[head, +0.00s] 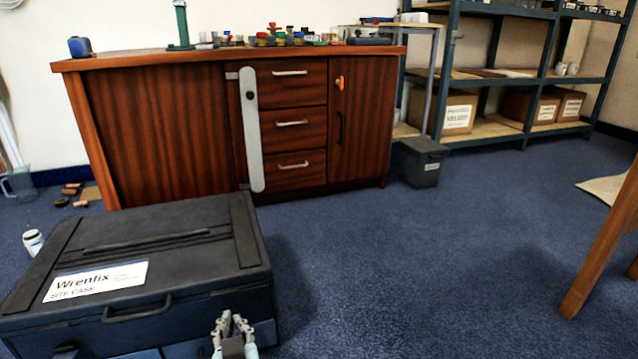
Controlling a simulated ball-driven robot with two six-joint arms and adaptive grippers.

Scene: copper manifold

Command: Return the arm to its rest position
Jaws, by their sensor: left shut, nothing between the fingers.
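My left gripper (233,328) shows at the bottom of the head view, in front of the right front corner of a dark case. Its grey fingers point up and away and are shut with nothing between them. Whether it touches the case cannot be told. My right gripper is not in view.
The dark case (160,262) labelled Wrenfix lies at lower left. A wooden cabinet (170,135) with drawers stands behind it. A grey bin (420,165) and shelves (490,77) stand at back right. A wooden leg (600,245) is at far right. Blue carpet between is clear.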

